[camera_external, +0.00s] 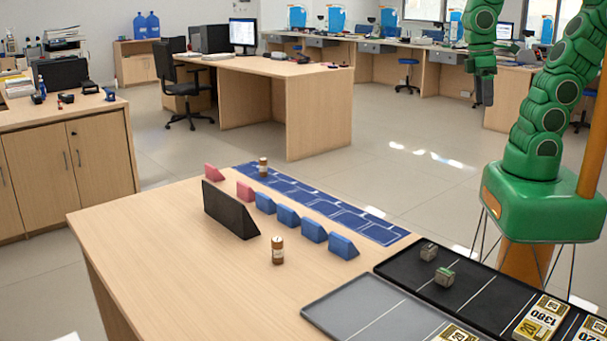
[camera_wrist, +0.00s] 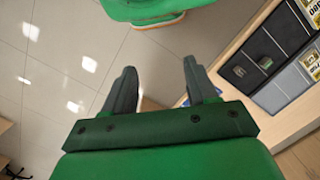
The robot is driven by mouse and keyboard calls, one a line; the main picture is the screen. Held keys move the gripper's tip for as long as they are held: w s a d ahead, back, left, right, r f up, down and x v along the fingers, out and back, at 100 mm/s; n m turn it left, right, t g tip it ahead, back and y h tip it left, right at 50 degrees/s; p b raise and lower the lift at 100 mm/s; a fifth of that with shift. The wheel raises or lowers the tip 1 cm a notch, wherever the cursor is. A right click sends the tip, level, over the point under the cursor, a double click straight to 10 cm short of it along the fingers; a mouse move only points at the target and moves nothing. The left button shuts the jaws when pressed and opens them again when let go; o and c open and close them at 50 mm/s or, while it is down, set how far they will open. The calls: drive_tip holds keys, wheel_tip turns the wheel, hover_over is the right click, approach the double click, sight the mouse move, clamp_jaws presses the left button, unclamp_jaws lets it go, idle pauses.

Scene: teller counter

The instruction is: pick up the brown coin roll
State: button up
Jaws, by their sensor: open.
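Two small upright brown rolls with pale bands stand on the wooden counter (camera_external: 165,260). One brown coin roll (camera_external: 277,250) is in front of the black wedge block (camera_external: 229,210). The other brown roll (camera_external: 263,167) stands farther back, at the far end of the blue marked strip (camera_external: 325,208). I cannot tell them apart by colour. My gripper (camera_external: 484,92) hangs high at the upper right, beyond the counter and well away from both rolls. In the wrist view my gripper (camera_wrist: 160,72) has its two dark fingers apart with nothing between them. Neither roll shows clearly there.
Two pink blocks (camera_external: 214,172) and several blue wedges (camera_external: 287,215) form a row beside the strip. A black tray (camera_external: 478,290) with small bundles and a grey tray (camera_external: 375,312) lie at the right. The counter's left part is bare.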

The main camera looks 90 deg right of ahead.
drive_tip(key=w+a+m+y, duration=0.4)
drive_tip(key=w+a+y, duration=0.3)
drive_tip(key=w+a, duration=1.1)
drive_tip(key=m+t+y, duration=0.5)
drive_tip(key=m+t, duration=0.2)
drive_tip(key=m, duration=1.1)
hover_over(275, 251)
drive_tip(key=s+d, duration=0.1)
drive_tip(key=d, duration=0.1)
wheel_tip(275, 251, down, 22)
drive_tip(key=shift+w+d+f, duration=0.15)
drive_tip(key=shift+f, duration=3.75)
drive_tip(key=shift+x, duration=1.15)
drive_tip(key=shift+w+a, duration=0.1)
drive_tip(key=shift+a, duration=0.25)
